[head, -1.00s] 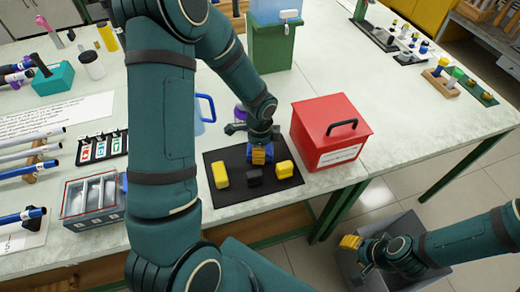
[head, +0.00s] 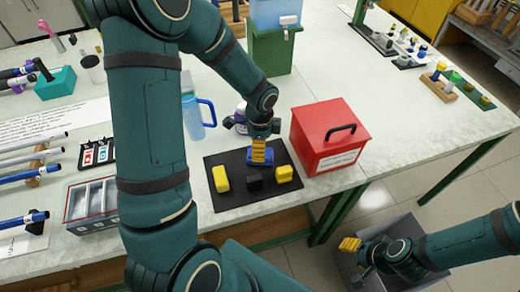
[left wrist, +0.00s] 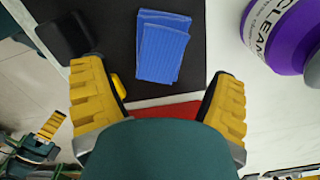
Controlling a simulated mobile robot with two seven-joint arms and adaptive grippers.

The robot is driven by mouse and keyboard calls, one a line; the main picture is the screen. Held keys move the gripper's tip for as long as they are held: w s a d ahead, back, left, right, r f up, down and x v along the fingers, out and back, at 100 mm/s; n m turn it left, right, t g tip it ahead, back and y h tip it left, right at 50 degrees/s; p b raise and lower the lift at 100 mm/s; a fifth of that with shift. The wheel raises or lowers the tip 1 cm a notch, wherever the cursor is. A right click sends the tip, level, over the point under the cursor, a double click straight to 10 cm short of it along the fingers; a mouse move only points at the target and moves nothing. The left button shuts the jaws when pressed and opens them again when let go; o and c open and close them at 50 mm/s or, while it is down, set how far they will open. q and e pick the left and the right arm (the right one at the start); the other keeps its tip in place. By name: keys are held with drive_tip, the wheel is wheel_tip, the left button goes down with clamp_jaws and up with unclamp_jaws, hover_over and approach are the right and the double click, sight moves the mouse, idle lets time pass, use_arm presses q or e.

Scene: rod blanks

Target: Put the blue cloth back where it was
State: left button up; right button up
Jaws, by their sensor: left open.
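The blue cloth (head: 262,160) lies folded and flat on the black mat (head: 232,196), behind the dark block. In the left wrist view the cloth (left wrist: 162,50) shows whole on the mat, with bare mat around it. My left gripper (head: 260,148) is above the cloth. Its yellow fingers are wide apart with nothing between them, and the cloth lies beyond the fingertips (left wrist: 160,88). My right gripper (head: 350,245) hangs low at the right, by a grey bin on the floor; its finger gap is not clear.
Two yellow blocks (head: 220,179) (head: 284,173) and a dark block (head: 254,182) sit on the mat. A red box (head: 312,138) stands to its right. A purple-and-white bottle (left wrist: 285,35) and a blue-handled jug (head: 192,118) stand behind. A grey tray (head: 92,203) is at left.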

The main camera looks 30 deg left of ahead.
use_arm(q)
wheel_tip(320, 180, up, 7)
drive_tip(key=p, duration=0.1)
idle(0.7)
